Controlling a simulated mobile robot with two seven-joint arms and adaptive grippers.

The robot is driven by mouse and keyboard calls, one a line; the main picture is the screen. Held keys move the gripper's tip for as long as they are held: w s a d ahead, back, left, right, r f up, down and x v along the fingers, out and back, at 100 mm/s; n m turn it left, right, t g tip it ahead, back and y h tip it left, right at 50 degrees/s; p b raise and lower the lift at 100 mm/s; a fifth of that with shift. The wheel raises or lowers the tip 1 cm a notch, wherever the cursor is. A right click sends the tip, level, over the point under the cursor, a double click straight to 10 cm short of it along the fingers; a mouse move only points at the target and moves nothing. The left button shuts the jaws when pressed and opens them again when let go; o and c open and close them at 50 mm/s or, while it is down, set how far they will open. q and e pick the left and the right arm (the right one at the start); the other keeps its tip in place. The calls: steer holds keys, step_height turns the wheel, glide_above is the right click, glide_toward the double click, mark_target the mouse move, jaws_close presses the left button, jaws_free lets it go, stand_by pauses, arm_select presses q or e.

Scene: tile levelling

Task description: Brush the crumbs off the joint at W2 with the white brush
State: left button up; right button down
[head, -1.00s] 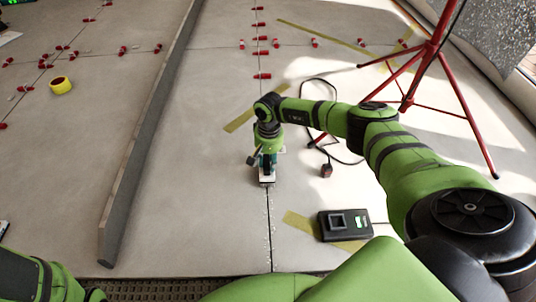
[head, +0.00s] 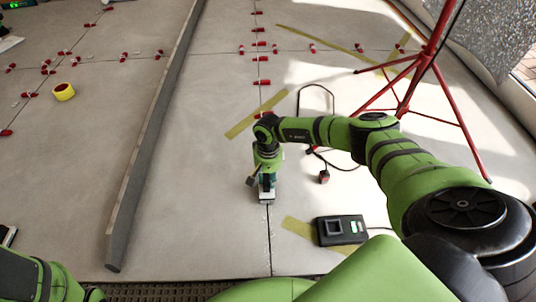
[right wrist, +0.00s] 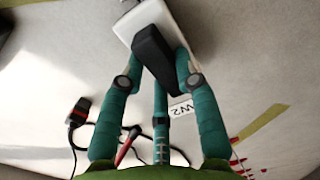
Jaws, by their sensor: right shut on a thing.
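My right gripper (head: 266,180) points down over the floor joint (head: 270,255), shut on the brush. In the right wrist view the teal fingers (right wrist: 158,65) close around the black handle, with the white brush (right wrist: 140,20) beyond. The white brush also shows low over the joint in the head view (head: 267,197); whether its bristles touch the floor I cannot tell. Pale crumbs (head: 269,232) lie along the joint on the near side of the brush. The W2 label (right wrist: 181,109) lies on the floor near the fingers. My left gripper is out of view.
A cable with a plug (head: 324,177) and a red tripod (head: 432,52) are further right. A long grey bar (head: 150,135) lies left. Red clips (head: 262,58) line the far joints.

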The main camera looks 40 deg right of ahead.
mark_target(269, 187)
steer(key=shift+s+a+f, duration=0.1)
steer(key=shift+s+f, duration=0.05)
steer(key=shift+s, duration=0.15)
steer(key=shift+s+a+r+p, duration=0.15)
steer(key=shift+s+a+p, duration=0.35)
steer(key=shift+p, duration=0.4)
steer(key=shift+s+a+r+p, duration=0.15)
steer(key=shift+s+a+p, duration=0.15)
steer(key=shift+s+p, duration=0.5)
steer(key=shift+s+a+p, duration=0.4)
steer(key=shift+p, duration=0.25)
steer(key=shift+s+a+f+p, duration=0.1)
steer(key=shift+s+a+p, duration=0.35)
steer(key=shift+s+p, duration=0.3)
steer(key=shift+s+a+f+p, duration=0.1)
steer(key=shift+s+a+p, duration=0.45)
steer(key=shift+s, duration=0.35)
steer(key=shift+s+a+p, duration=0.4)
steer(key=shift+s+p, duration=0.3)
steer(key=shift+s, duration=0.1)
steer(key=shift+s+a+r+p, duration=0.15)
steer(key=shift+s+a+p, duration=0.15)
steer(key=shift+s+p, duration=0.2)
steer(key=shift+s+a, duration=0.2)
steer(key=shift+s, duration=0.1)
steer(key=shift+s+a+p, duration=0.1)
steer(key=shift+p, duration=0.25)
